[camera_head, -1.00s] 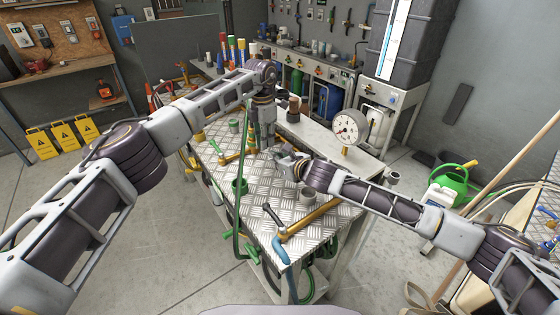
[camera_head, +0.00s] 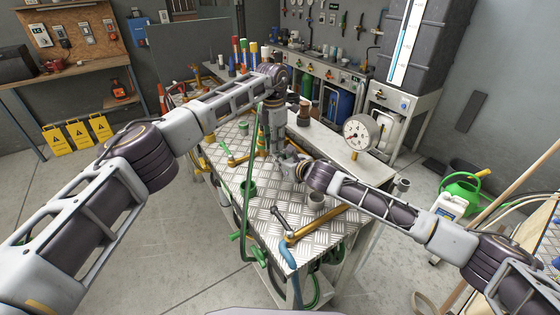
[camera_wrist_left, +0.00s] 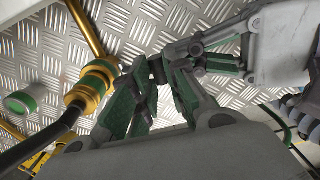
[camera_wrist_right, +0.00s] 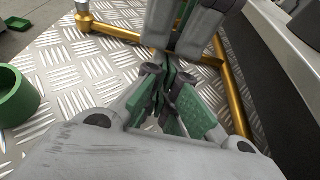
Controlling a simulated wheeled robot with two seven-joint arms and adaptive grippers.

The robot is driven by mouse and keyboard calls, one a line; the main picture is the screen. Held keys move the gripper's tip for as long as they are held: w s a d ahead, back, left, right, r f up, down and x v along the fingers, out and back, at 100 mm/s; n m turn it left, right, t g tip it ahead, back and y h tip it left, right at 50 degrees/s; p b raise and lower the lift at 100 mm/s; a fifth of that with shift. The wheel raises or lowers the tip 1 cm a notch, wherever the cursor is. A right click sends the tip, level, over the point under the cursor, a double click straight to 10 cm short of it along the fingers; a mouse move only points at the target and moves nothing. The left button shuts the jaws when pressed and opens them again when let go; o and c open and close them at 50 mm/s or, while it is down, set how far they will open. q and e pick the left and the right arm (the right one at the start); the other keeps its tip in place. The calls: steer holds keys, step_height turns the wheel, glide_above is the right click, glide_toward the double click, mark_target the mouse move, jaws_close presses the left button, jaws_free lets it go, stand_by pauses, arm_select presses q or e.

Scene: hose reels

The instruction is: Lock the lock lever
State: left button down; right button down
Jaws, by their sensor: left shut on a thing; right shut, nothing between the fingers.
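My left gripper (camera_head: 277,148) points down over the metal-topped table (camera_head: 262,208). In the left wrist view its fingers (camera_wrist_left: 152,76) are closed, and what they hold is hidden. My right gripper (camera_head: 290,166) comes in low from the right, shut and empty; it shows in the right wrist view (camera_wrist_right: 166,84). The two grippers' fingertips are very close together; I cannot tell whether they touch. A brass coupling (camera_wrist_left: 90,85) with green bands on a black hose is beside the left fingers. I cannot make out a lock lever; the grippers may hide it.
A brass pipe (camera_head: 322,222) lies on the table's right side. A round gauge (camera_head: 362,132) stands behind on the right. The table's front part has bare room.

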steer(key=shift+w+a+r, duration=0.1)
steer(key=shift+r, duration=0.6)
arm_select(q)
steer(key=shift+f, duration=0.15)
arm_select(e)
steer(key=shift+r, duration=0.25)
arm_select(q)
steer(key=c, duration=1.4)
jaws_free()
arm_select(e)
steer(key=shift+r, duration=0.1)
arm_select(q)
steer(key=shift+r, duration=0.35)
arm_select(e)
steer(key=shift+f, duration=0.25)
arm_select(q)
steer(key=shift+w+r, duration=0.1)
steer(key=shift+r, duration=3.65)
arm_select(e)
steer(key=shift+f, duration=0.2)
